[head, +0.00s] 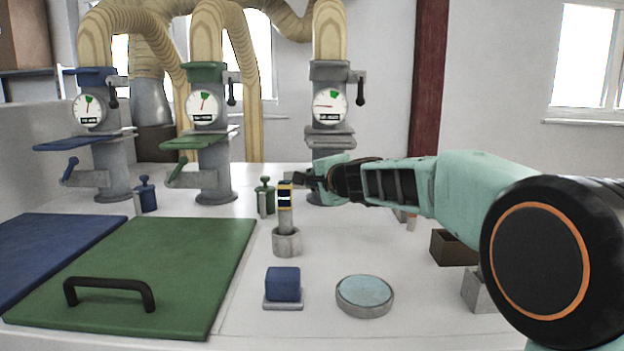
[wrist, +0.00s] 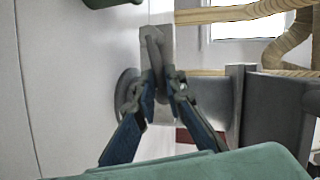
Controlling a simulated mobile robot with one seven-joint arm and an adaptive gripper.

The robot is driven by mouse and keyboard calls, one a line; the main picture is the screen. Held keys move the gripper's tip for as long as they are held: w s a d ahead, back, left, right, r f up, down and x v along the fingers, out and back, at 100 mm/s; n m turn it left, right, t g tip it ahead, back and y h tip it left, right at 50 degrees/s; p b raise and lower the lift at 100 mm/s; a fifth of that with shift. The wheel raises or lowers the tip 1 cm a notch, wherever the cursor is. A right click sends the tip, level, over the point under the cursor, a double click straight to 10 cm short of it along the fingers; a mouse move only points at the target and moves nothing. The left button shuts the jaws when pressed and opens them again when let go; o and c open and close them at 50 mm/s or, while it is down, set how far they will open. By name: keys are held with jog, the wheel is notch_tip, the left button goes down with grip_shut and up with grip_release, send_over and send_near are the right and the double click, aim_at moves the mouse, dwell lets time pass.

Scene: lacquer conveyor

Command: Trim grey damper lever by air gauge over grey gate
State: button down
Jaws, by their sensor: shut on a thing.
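The grey station stands third from the left. Its air gauge (head: 327,105) has a red needle pointing left, away from the green sector at the upper right of the dial. The grey gate (head: 330,138) is a flat plate below the gauge. My gripper (head: 302,179) is at the lower part of this station, left of its column. In the wrist view my gripper (wrist: 162,84) is shut on the grey damper lever (wrist: 152,50), with a finger on each side of it. In the head view the lever is mostly hidden by the fingers.
Blue (head: 89,108) and green (head: 203,104) gauge stations stand to the left. A striped post in a grey cup (head: 287,242) and a green-knobbed weight (head: 265,197) stand near my gripper. A blue block (head: 283,284) and a round dish (head: 364,295) lie in front.

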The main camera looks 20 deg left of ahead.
jog(key=c, duration=2)
grip_release()
jog(key=shift+w+d, duration=0.2)
jog(key=shift+d, duration=0.2)
jog(key=shift+a, duration=0.1)
jog(key=shift+s, duration=0.1)
jog(key=shift+s, duration=0.1)
jog(key=v, duration=1.1)
jog(key=shift+s+r, duration=0.1)
jog(key=shift+s, duration=0.25)
